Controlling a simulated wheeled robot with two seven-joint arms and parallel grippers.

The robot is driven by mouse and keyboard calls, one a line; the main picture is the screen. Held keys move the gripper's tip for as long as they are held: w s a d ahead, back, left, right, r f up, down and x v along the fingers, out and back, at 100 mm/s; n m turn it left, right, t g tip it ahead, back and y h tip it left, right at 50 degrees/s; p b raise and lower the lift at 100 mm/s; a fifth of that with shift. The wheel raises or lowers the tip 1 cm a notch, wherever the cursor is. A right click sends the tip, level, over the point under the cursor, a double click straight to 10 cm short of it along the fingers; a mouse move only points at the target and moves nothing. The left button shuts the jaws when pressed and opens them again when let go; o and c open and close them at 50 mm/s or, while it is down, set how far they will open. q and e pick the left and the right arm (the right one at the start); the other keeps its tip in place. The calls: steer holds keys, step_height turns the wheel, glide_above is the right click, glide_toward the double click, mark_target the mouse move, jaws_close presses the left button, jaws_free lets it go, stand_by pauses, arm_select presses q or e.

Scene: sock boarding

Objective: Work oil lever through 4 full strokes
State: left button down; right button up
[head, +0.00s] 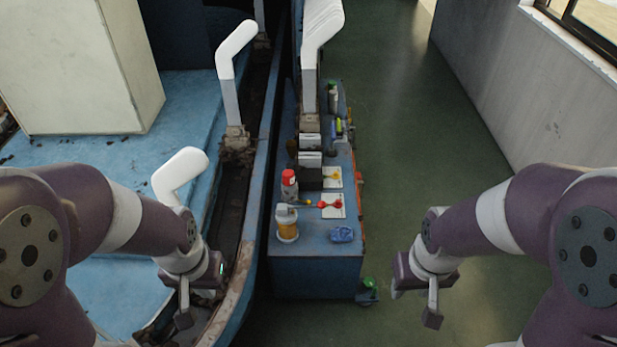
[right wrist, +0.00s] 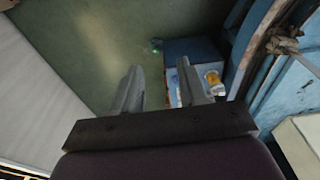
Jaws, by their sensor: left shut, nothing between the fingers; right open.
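An amber oil container (head: 287,226) with a grey top stands at the near left of the blue cart top. A thin oil lever (head: 320,204) with a red end seems to reach right from that top; its exact joint is too small to tell. The container also shows in the right wrist view (right wrist: 213,82). My left gripper (head: 183,312) is shut and empty, left of the cart over the blue-edged machine. My right gripper (head: 432,312) is open and empty, right of the cart above the floor. Its two fingers show in the right wrist view (right wrist: 160,92). Neither touches the lever.
A red-capped can (head: 289,184), a blue dish (head: 342,234) and white cards (head: 333,178) share the cart top (head: 310,247). White sock forms (head: 232,70) stand along the machine rail. Open green floor (head: 440,160) lies right of the cart.

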steer(key=shift+w, duration=0.2)
steer(key=shift+w+d+f, duration=0.1)
steer(key=shift+w, duration=0.05)
steer(key=c, duration=0.4)
jaws_close()
steer(key=shift+s, duration=0.2)
stand_by(0.7)
